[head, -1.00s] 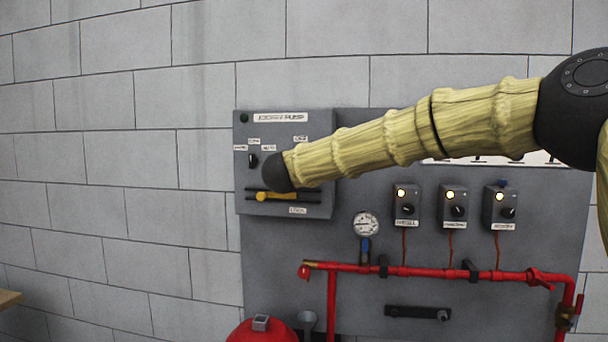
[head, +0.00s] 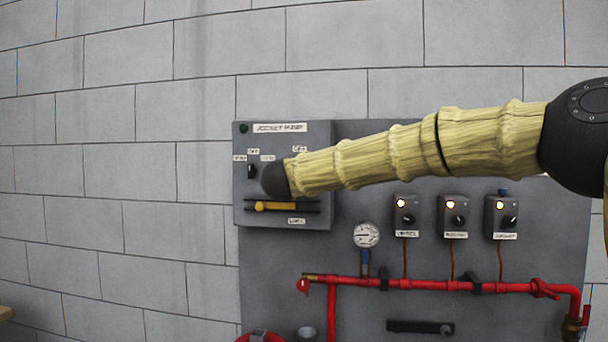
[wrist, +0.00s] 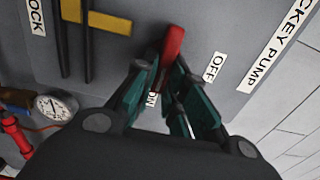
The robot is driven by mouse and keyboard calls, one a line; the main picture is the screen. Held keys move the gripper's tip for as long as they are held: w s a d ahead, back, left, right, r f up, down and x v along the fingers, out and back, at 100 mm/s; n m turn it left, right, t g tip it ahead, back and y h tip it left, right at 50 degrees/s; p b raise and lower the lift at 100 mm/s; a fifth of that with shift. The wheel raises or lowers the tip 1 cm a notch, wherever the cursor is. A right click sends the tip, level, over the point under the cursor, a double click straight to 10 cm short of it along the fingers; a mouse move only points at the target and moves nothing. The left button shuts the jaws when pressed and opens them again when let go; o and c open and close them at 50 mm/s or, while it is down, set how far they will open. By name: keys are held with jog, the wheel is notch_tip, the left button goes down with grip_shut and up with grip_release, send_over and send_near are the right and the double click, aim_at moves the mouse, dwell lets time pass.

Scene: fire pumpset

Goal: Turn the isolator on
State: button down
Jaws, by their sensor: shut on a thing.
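The isolator is a red handle (wrist: 173,42) on the grey jockey pump panel (head: 320,170). In the wrist view it stands between an OFF label (wrist: 213,67) and an ON label (wrist: 152,98), which my fingers partly cover. My gripper (wrist: 167,66) has its green fingers closed on the near part of the red handle. In the head view my arm and its dark end hide the handle and the gripper's fingers. The OFF label (head: 299,148) shows there just above my arm.
A yellow lock bar (head: 275,206) on dark rails lies just below my gripper. A small black selector (head: 252,171) is to its left. Lit control boxes (head: 406,216), a gauge (head: 366,235) and red pipes (head: 430,285) are lower right. The block wall at left is bare.

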jog(key=c, duration=1.5)
grip_release()
jog(key=shift+r, duration=0.15)
jog(key=shift+o, duration=0.2)
jog(key=shift+w, duration=0.1)
jog(key=s+a, duration=0.1)
jog(key=s, duration=1.1)
jog(key=shift+a+f, duration=0.15)
jog(key=shift+f, duration=0.05)
